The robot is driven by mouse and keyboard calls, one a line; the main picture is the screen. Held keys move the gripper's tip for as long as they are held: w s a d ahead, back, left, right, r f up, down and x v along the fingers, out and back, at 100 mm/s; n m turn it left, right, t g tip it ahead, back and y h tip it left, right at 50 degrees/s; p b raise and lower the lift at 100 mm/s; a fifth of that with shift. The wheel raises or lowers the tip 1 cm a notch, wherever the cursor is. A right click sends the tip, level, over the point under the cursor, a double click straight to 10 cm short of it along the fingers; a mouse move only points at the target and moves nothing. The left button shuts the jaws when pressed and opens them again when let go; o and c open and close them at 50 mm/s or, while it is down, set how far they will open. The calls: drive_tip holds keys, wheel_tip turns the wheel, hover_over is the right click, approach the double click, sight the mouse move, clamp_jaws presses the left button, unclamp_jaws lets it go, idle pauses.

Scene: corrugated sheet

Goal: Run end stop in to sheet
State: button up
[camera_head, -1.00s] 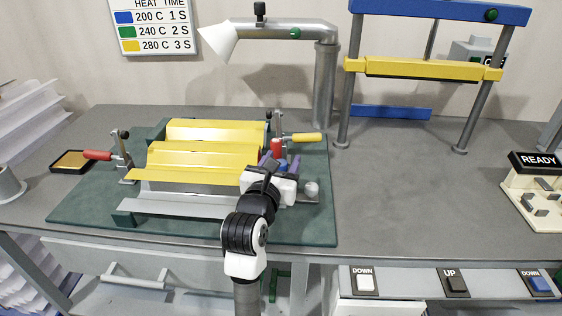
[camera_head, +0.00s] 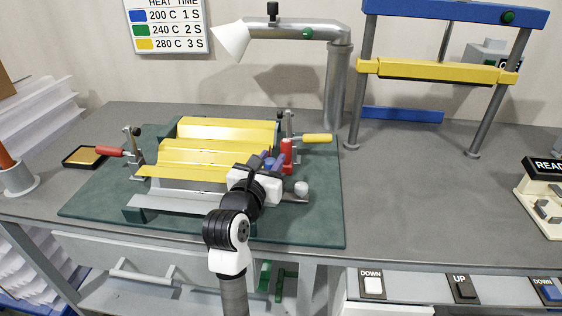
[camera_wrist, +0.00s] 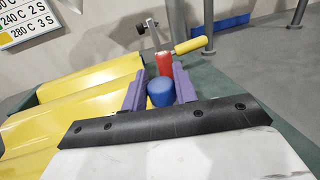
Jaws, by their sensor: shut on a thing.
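The yellow corrugated sheet (camera_head: 215,150) lies in a fixture on the green mat (camera_head: 318,225); it also shows at the left of the wrist view (camera_wrist: 70,103). My gripper (camera_head: 268,163) is at the sheet's right end. Its purple fingers, seen in the wrist view (camera_wrist: 158,90), are shut on a blue round knob (camera_wrist: 160,93), which I take to be the end stop's. The stop's body is hidden behind my gripper, so I cannot tell whether it touches the sheet.
A red upright piece (camera_head: 288,152) stands just right of the fingers. A yellow-handled clamp (camera_head: 316,138) is behind it, and a red-handled clamp (camera_head: 112,151) is at the left. A grey ball (camera_head: 301,188) is close to my gripper's right.

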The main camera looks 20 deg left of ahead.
drive_tip(key=o, duration=0.9)
drive_tip(key=shift+c, duration=0.2)
drive_tip(key=shift+s, duration=0.15)
drive_tip(key=s+p, duration=0.2)
drive_tip(key=s, duration=0.2)
drive_tip(key=s+p, duration=0.2)
drive_tip(key=s, duration=0.2)
drive_tip(key=s+p, duration=0.2)
drive_tip(key=s, duration=0.2)
drive_tip(key=shift+s+d+r, duration=0.25)
drive_tip(key=shift+d+r, duration=0.05)
drive_tip(key=shift+s+d+f+p, duration=0.2)
drive_tip(key=shift+s+p, duration=0.25)
drive_tip(key=shift+p, duration=0.5)
drive_tip(key=shift+f, duration=0.15)
